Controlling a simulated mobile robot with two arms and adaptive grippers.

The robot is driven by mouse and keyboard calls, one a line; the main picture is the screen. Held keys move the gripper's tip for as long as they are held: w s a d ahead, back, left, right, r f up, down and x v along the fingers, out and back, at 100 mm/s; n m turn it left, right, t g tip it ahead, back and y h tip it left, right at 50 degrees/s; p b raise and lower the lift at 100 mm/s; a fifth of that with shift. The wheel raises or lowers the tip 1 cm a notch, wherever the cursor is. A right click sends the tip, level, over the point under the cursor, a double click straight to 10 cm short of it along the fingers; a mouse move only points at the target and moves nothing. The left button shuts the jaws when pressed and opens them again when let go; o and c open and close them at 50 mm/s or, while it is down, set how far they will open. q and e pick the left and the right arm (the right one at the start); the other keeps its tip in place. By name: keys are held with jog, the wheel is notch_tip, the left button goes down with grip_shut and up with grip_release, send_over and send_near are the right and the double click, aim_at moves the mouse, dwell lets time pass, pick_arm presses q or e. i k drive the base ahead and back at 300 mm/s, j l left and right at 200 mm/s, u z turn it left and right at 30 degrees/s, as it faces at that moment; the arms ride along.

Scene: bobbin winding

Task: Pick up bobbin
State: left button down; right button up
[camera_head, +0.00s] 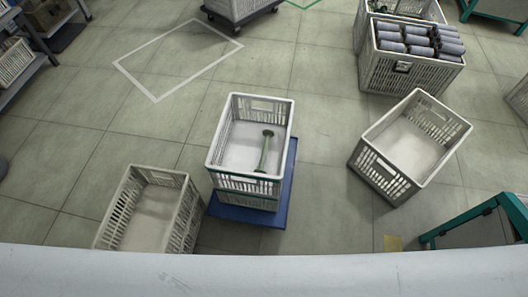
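One green bobbin (264,151) lies inside the white crate (217,143) in the middle of the view. It lies lengthwise toward the crate's right side, with a dark far end and a pale green near end. This crate sits on top of another crate, on a blue base (286,197). Several grey-purple wound bobbins (419,40) lie in rows in a full crate (384,75) at the upper right. Neither of my grippers is in view.
An empty crate (183,222) stands at lower left and another (376,165) at right. A green-framed stand (470,222) is at lower right. Shelving (30,68) is at upper left. A white-outlined floor area (180,58) is clear. A pale bar (260,275) crosses the bottom edge.

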aim_at(268, 134)
jog(key=l+u, duration=0.1)
jog(key=u, duration=0.35)
jog(key=i+l+u, duration=0.1)
jog(key=u, duration=0.35)
jog(key=l+u, duration=0.2)
jog(key=u, duration=0.2)
jog(key=l+u, duration=0.1)
jog(key=u, duration=0.35)
jog(key=k+l+u, duration=0.2)
jog(key=l, duration=0.2)
jog(key=l+u, duration=0.2)
jog(key=l, duration=0.2)
jog(key=k+l+u, duration=0.2)
jog(key=l, duration=0.15)
jog(key=k+l+u, duration=0.2)
jog(key=l, duration=0.15)
jog(key=i+l, duration=0.05)
